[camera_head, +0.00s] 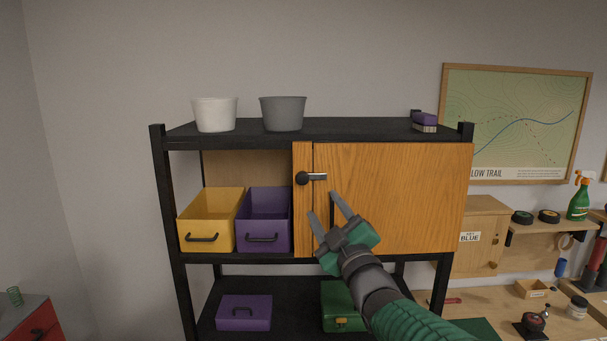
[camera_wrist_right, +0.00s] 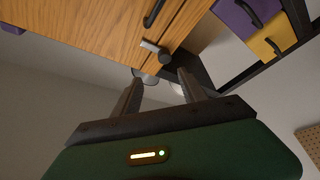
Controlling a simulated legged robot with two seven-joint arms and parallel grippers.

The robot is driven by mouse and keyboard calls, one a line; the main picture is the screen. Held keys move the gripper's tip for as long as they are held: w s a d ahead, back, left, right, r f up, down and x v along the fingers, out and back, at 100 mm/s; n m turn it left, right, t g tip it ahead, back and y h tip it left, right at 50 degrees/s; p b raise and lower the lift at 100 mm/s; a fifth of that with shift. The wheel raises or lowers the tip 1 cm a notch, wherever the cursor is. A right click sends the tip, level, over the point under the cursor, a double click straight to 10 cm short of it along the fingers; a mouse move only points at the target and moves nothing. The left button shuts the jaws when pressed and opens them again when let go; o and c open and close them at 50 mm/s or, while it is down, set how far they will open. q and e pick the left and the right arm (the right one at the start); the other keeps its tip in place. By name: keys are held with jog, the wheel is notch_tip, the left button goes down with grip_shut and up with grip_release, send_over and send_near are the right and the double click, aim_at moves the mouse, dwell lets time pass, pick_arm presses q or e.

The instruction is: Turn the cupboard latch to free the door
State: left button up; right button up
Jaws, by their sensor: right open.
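The wooden cupboard door (camera_head: 400,195) is closed on the black shelf unit. The latch (camera_head: 316,177) has a round black pivot on the narrow wooden strip left of the door. Its grey lever lies level and reaches right across the seam, over the door's edge. The latch also shows in the right wrist view (camera_wrist_right: 150,46), beyond the fingertips. A black upright door handle (camera_head: 332,205) is just below the lever, partly behind a finger. My right gripper (camera_head: 324,204) is open and empty, below the latch and apart from it. My left gripper is not in view.
A yellow bin (camera_head: 208,222) and a purple bin (camera_head: 264,222) stand left of the door. A white bucket (camera_head: 214,115) and a grey bucket (camera_head: 283,114) are on top. A workbench (camera_head: 470,300) is at right. The space before the door is otherwise clear.

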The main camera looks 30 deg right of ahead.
aim_at(304, 182)
jog(key=p+x, duration=0.1)
jog(key=x, duration=0.3)
jog(key=p+x, duration=0.2)
jog(key=x, duration=0.2)
jog(key=f+p+x, duration=0.1)
jog(key=x, duration=0.2)
jog(key=shift+w+a, duration=0.3)
jog(key=shift+w, duration=0.35)
jog(key=shift+w+r, duration=0.1)
jog(key=shift+r, duration=0.1)
jog(key=shift+w+d+f, duration=0.1)
jog(key=shift+d+f, duration=0.05)
jog(key=shift+d, duration=0.1)
jog(key=c, duration=0.4)
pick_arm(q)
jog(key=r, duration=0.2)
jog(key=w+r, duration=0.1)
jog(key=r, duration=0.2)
pick_arm(e)
jog(key=shift+f, duration=0.1)
grip_shut()
